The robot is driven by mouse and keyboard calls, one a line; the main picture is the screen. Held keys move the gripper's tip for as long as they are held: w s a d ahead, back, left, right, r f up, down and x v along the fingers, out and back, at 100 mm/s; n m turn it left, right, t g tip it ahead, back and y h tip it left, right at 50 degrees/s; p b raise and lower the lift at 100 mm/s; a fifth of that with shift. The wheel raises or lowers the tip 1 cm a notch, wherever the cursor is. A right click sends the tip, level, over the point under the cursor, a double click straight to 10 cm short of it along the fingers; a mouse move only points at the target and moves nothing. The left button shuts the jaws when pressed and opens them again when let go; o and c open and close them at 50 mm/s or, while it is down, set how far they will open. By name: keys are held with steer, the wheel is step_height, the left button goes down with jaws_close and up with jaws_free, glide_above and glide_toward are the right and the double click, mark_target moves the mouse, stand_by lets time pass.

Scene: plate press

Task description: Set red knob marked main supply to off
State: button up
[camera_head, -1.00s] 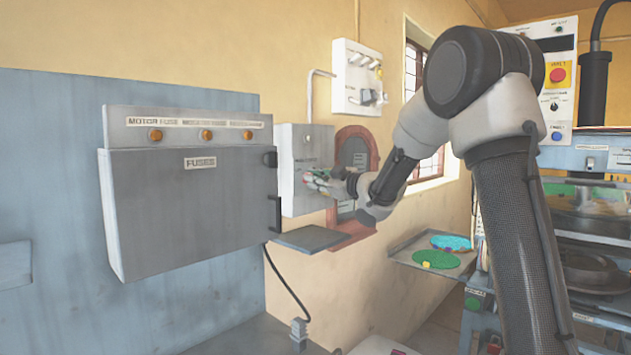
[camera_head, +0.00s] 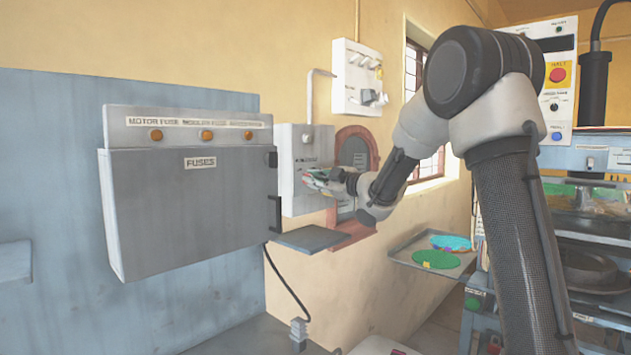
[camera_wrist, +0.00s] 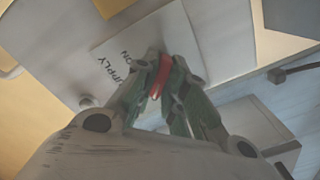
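The red knob (camera_wrist: 157,78) shows in the wrist view as a narrow red grip on a pale label plate (camera_wrist: 118,62). The words "SUPPLY" and "ON" on that plate appear upside down. My gripper (camera_wrist: 162,72) has its green-padded fingers on both sides of the knob, close against it, and looks shut on it. The fingers hide part of the knob and label, so I cannot read which position it points to. In the head view my gripper (camera_head: 316,181) is at the front of the grey wall box (camera_head: 292,150), and the knob is hidden behind it.
A large grey fuse box (camera_head: 190,215) stands to the left, with a handle and a small flat shelf (camera_head: 310,238) nearby. A switch panel (camera_head: 357,78) is higher on the wall. A tray (camera_head: 405,250) with green and blue plates is at right, beside the press.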

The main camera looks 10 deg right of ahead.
steer(key=shift+o, duration=1.3)
steer(key=v, duration=1.2)
